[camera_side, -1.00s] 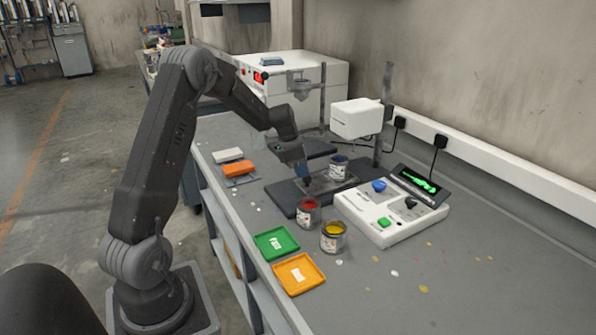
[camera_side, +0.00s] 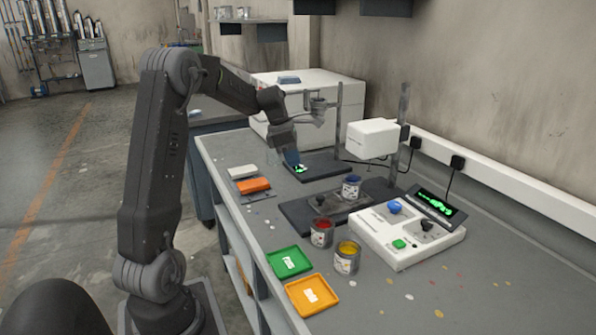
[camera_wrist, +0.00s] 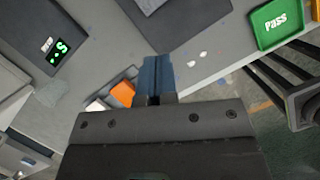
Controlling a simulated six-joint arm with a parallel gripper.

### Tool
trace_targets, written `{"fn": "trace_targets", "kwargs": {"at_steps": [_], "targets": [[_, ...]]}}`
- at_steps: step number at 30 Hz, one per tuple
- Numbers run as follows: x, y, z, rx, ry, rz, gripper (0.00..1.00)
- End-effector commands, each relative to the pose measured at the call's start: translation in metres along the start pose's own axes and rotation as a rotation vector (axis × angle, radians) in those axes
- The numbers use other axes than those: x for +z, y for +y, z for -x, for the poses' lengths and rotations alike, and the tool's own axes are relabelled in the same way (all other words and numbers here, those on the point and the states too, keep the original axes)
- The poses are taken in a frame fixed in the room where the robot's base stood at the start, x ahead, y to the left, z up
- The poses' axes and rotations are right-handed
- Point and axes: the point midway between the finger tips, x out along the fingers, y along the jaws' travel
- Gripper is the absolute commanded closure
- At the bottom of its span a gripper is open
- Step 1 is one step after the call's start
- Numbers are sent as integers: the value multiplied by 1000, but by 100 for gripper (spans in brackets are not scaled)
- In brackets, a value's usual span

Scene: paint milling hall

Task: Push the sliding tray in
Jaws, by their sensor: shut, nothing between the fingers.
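The sliding tray (camera_side: 335,204) is a flat grey plate on a dark base slab (camera_side: 295,214) below a white instrument head (camera_side: 373,138).
Red (camera_side: 321,233) and yellow (camera_side: 347,257) paint cans stand in front of the slab. A control box (camera_side: 407,236) is on the right. Green (camera_side: 289,262) and orange (camera_side: 312,296) trays line the front edge. A funnel stand's base (camera_side: 322,168) lies beside my gripper.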

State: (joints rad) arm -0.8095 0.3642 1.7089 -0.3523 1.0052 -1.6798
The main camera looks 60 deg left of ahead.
Motion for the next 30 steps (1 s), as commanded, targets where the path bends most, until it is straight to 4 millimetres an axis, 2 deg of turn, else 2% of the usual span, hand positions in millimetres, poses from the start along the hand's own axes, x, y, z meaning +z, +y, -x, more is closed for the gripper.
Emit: {"fn": "trace_targets", "kwargs": {"at_steps": [5,11,25,30], "targets": [[-19,-9,11,-1,1,4,100],[-21,-11,-1,-5,2,-1,100],[-21,-12,-92,-7,3,0,100],[2,-11,-102,-2,1,-4,100]]}}
